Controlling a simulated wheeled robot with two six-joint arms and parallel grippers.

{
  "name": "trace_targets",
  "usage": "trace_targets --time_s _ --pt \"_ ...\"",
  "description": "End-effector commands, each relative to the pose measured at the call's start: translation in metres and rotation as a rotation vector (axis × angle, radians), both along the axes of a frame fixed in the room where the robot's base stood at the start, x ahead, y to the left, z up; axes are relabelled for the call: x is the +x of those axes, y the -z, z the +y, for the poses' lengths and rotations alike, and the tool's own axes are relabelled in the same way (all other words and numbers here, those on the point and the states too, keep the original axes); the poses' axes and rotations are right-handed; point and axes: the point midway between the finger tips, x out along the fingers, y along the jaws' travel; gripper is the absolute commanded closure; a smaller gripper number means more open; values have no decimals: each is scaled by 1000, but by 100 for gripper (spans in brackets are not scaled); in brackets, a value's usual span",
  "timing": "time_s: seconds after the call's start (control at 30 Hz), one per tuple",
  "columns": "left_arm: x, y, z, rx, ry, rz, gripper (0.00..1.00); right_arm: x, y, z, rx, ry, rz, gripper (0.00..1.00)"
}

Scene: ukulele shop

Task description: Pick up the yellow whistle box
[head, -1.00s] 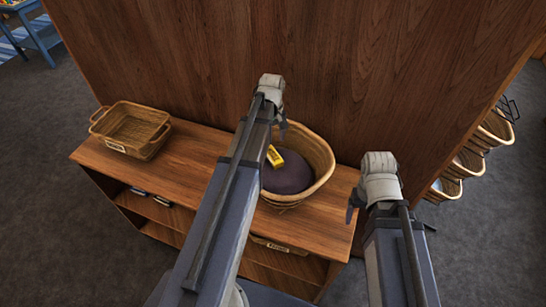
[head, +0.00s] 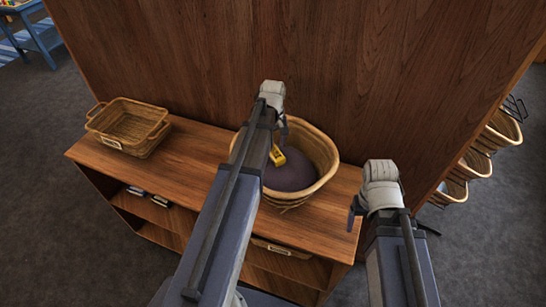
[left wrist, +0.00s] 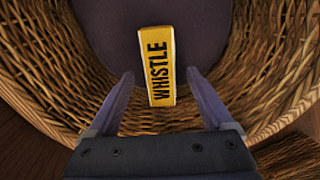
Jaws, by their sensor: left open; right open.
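The yellow whistle box (head: 277,156) lies in the round wicker basket (head: 325,160), on its dark purple bottom. In the left wrist view the box (left wrist: 157,66) shows its black WHISTLE lettering, running lengthwise. My left gripper (head: 283,134) is over the basket, and its arm hides part of the basket's left side. In the left wrist view the left gripper (left wrist: 159,84) is open, with a finger on each side of the box's near end and gaps between. My right gripper (head: 355,212) is open and empty by the right end of the shelf top.
The basket stands on a wooden shelf unit (head: 190,150) against a wooden panel. An empty rectangular wicker basket (head: 130,128) stands at its left end. More baskets (head: 470,163) hang at the right. The shelf top between the two baskets is clear.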

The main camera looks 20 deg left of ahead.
Motion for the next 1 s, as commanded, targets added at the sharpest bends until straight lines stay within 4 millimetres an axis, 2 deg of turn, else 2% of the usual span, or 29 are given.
trace_targets --time_s 0.03,0.13,0.43,1.0 --pt "1 14 1 0 0 0 15 0 14 0 0 0 0 21" --pt "0 24 0 0 0 0 15 0 24 0 0 0 0 21" --pt "0 24 0 0 0 0 15 0 24 0 0 0 0 21" --pt "0 24 0 0 0 0 78 0 24 0 0 0 0 21"
